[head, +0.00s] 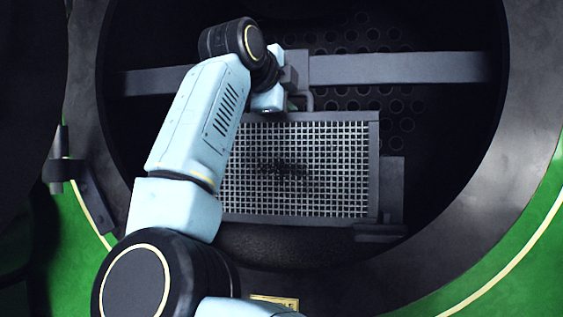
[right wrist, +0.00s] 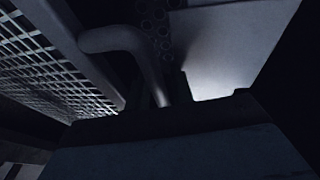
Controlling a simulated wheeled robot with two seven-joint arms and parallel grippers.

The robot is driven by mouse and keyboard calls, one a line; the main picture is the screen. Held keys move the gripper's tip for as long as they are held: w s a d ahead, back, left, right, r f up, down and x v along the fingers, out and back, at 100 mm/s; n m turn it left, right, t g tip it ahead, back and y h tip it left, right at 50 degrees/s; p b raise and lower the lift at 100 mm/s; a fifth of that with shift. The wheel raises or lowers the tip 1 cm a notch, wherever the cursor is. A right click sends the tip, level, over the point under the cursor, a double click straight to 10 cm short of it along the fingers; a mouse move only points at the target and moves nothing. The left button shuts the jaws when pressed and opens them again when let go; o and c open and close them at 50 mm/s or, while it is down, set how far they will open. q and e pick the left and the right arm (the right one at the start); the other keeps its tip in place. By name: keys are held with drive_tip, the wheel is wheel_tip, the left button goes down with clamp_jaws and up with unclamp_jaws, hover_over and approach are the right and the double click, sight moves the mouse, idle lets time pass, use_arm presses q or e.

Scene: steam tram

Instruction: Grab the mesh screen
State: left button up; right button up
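The mesh screen (head: 300,165) is a grey framed rectangular grid with a dark patch in its middle, upright inside the round opening. A bent bar handle (head: 307,98) rises from its top edge. My right gripper (head: 294,78) is at this handle, just above the frame. In the right wrist view the mesh screen (right wrist: 60,75) slants along the left, and the curved handle (right wrist: 125,40) runs down behind the dark gripper body. The fingertips are hidden there, so I cannot tell whether they are closed on the handle. My left gripper is not in view.
A flat grey crossbar (head: 400,68) spans the opening behind my right gripper. A perforated plate (head: 400,110) is behind the screen. The dark round rim (head: 480,215) surrounds the opening, with the green body (head: 520,250) outside. A bracket (head: 390,190) stands at the screen's right side.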

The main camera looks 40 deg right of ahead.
drive_tip(key=shift+c, duration=0.4)
clamp_jaws()
idle(0.7)
drive_tip(key=shift+r, duration=0.1)
idle(0.4)
